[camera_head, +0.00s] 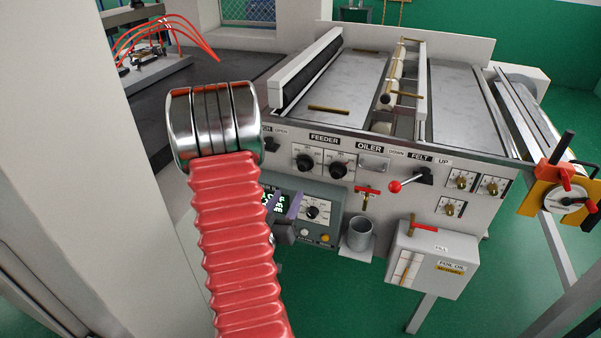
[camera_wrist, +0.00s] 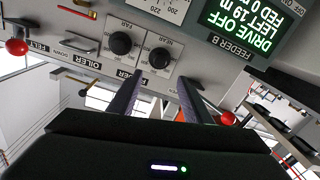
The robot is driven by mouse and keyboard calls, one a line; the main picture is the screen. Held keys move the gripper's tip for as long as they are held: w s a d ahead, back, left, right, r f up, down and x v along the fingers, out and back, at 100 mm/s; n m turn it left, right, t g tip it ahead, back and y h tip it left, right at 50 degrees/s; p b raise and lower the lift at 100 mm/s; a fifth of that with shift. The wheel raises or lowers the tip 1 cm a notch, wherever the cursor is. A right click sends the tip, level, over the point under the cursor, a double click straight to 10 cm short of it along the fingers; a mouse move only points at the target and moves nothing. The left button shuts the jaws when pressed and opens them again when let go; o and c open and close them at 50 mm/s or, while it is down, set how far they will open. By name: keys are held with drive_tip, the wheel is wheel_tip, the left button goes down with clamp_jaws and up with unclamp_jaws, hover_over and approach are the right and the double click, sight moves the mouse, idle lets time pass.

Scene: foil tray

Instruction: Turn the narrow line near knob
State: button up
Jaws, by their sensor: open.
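The near knob (camera_head: 304,163) is the left of two round black knobs under the FEEDER label on the white front panel. In the wrist view the near knob (camera_wrist: 160,58) sits beside the far knob (camera_wrist: 120,43), with a NEAR label by it. My gripper (camera_wrist: 160,80) is open and empty. Its fingers point toward the panel, with the near knob showing between and just beyond the tips. They look apart from it. In the head view my arm's red sleeve hides much of the gripper. The knob's exact pointer setting is too small to read.
A grey console with a lit screen (camera_wrist: 243,25) and its own dial (camera_head: 312,212) sits below the knobs. A red-ball lever (camera_head: 395,186), a red-handled valve (camera_head: 367,191), a metal cup (camera_head: 360,234) and a foil oil box (camera_head: 432,262) stand to the right.

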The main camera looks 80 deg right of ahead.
sight(302, 169)
drive_tip(key=d, duration=0.9)
drive_tip(key=s+d, duration=0.1)
drive_tip(key=d, duration=0.3)
drive_tip(key=shift+d, duration=0.35)
drive_tip(key=shift+a, duration=0.1)
drive_tip(key=c, duration=1.1)
